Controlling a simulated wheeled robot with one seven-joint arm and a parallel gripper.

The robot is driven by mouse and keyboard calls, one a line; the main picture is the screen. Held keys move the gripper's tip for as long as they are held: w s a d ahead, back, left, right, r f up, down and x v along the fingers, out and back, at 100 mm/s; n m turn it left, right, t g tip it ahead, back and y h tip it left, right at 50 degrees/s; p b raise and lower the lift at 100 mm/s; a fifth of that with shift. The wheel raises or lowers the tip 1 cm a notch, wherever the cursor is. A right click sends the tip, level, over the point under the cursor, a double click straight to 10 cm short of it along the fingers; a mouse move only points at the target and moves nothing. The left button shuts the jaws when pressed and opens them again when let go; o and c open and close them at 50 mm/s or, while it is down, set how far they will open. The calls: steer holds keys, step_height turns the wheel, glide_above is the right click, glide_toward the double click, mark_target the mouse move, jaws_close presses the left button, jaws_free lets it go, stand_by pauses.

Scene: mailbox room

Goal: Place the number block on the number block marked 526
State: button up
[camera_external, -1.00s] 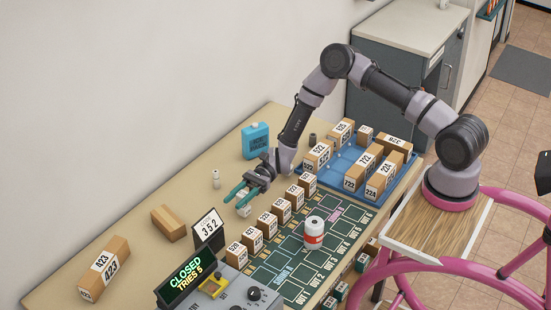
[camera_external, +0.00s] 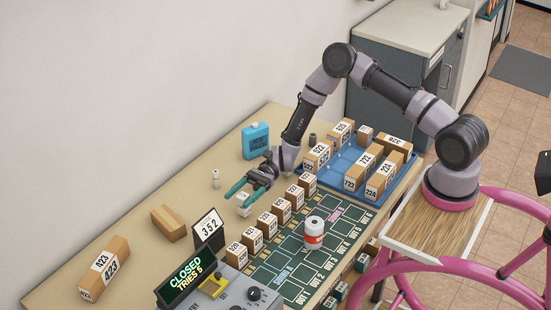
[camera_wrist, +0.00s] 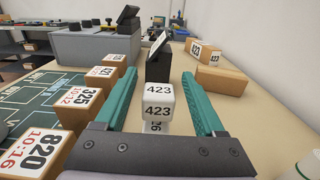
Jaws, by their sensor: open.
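A small white number block marked 423 (camera_wrist: 158,106) stands between the fingers of my gripper (camera_wrist: 160,95) in the wrist view, with gaps at both sides. A partly hidden labelled face shows just below it. In the external view the white block (camera_external: 244,209) is at the fingertips of my gripper (camera_external: 243,194), low over the table. My gripper is open and holds nothing. A wooden block at the near end of the row (camera_external: 237,251) has a label that looks like 526 or 520, too small to be sure.
Wooden number blocks (camera_external: 281,210) line the green board (camera_external: 290,265) beside my gripper. A white-and-red can (camera_external: 314,232) stands on the board. A black sign stand (camera_wrist: 158,64) and a plain wooden block (camera_wrist: 221,81) lie beyond my fingers. A blue bottle (camera_external: 256,141) stands behind.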

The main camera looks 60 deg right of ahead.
mark_target(243, 195)
steer(key=r, duration=0.4)
steer(key=d+r, duration=0.1)
steer(key=r, duration=0.2)
steer(key=shift+r, duration=0.1)
steer(key=s+d+r+n+g+h, duration=0.1)
steer(key=s+d+r+n+h, duration=0.45)
steer(key=r, duration=0.35)
steer(key=s+d+r+n+h, duration=0.45)
steer(key=s+r, duration=0.25)
steer(key=r, duration=0.2)
steer(key=s+d+r+n+t+h, duration=0.2)
steer(key=s+d+r+t+h, duration=0.1)
steer(key=s+d+r, duration=0.3)
steer(key=s+d+r+n+t+h, duration=0.2)
steer(key=s+d+r+t, duration=0.3)
steer(key=s+d, duration=0.6)
step_height(243, 195, up, 2)
steer(key=shift+h, duration=0.5)
